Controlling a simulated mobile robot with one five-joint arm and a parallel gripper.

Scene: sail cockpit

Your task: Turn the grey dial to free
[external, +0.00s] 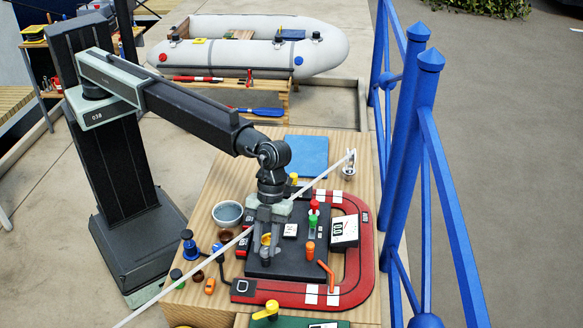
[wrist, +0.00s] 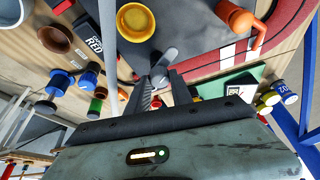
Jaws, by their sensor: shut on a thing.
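My gripper (external: 266,256) points down over the dark panel (external: 290,262) on the wooden bench. In the wrist view, its two fingers (wrist: 161,86) are closed around the lower part of a small grey grip, which I take as the grey dial (wrist: 166,64). The dial's upper end sticks out past the fingertips and leans to the right. In the external view the fingers largely hide the dial. I cannot read a "free" mark in either view, so the dial's setting is not clear.
A yellow round knob (wrist: 136,21) and an orange handle (wrist: 235,18) stand close to the dial. A white rod (external: 195,267) slants across the panel's left side. A red track (external: 361,225) rings the panel. A grey bowl (external: 228,213) and several small pieces sit left.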

